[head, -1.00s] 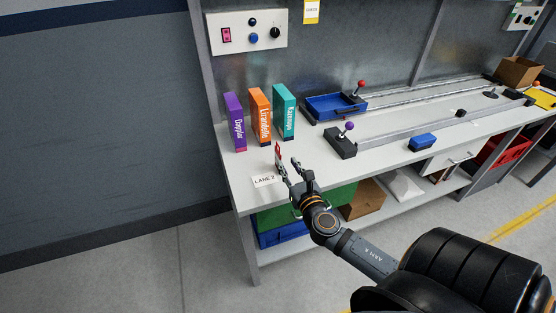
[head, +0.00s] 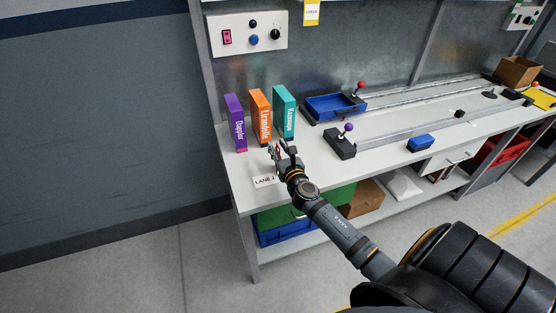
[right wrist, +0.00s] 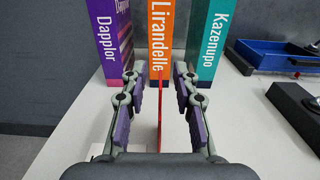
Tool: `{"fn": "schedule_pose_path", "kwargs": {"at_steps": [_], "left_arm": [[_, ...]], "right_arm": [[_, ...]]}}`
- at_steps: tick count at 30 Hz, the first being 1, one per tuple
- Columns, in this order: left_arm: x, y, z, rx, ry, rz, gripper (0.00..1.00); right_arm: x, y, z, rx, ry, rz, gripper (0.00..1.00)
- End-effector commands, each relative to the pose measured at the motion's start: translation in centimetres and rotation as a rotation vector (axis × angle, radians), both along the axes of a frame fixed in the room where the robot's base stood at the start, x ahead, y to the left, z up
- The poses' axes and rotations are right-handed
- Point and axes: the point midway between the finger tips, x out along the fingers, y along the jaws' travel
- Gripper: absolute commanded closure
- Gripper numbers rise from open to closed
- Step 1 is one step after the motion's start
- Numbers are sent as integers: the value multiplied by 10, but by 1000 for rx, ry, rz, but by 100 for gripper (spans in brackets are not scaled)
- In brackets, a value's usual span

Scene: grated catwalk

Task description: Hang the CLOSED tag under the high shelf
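A thin red plate, seen edge-on, stands upright between my right fingers in the right wrist view (right wrist: 160,95). It is probably the CLOSED tag, but no lettering on it can be read. My right gripper (right wrist: 160,88) is open around it, with a gap on each side. In the head view the right gripper (head: 281,150) is low over the bench's front left, and the red plate is mostly hidden by the fingers. A yellow-edged tag (head: 311,12) hangs at the top of the back panel; its print is too small to read. The high shelf is not clearly in view. My left gripper is out of view.
Purple (head: 235,122), orange (head: 260,117) and teal (head: 284,112) boxes stand just behind the gripper. A LANE label (head: 264,181) is at the bench's front edge. A blue tray (head: 335,106) and a purple-knobbed lever block (head: 341,144) are to the right. A control panel (head: 247,30) is above.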

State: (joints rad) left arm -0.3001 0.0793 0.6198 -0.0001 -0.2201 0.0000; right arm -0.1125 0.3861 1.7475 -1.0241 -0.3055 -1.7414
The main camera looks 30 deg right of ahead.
Motion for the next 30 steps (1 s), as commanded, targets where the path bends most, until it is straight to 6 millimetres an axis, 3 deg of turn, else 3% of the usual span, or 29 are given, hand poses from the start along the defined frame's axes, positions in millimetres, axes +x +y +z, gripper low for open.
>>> {"fn": "schedule_pose_path", "kwargs": {"at_steps": [3, 9, 23, 30], "left_arm": [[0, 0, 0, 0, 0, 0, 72], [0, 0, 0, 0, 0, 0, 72], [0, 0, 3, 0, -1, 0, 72], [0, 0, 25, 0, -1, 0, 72]], "right_arm": [[0, 0, 0, 0, 0, 0, 72], [-1, 0, 0, 0, 0, 0, 99], [-1, 0, 4, 0, 0, -1, 100], [-1, 0, 40, 0, -2, 1, 100]]}}
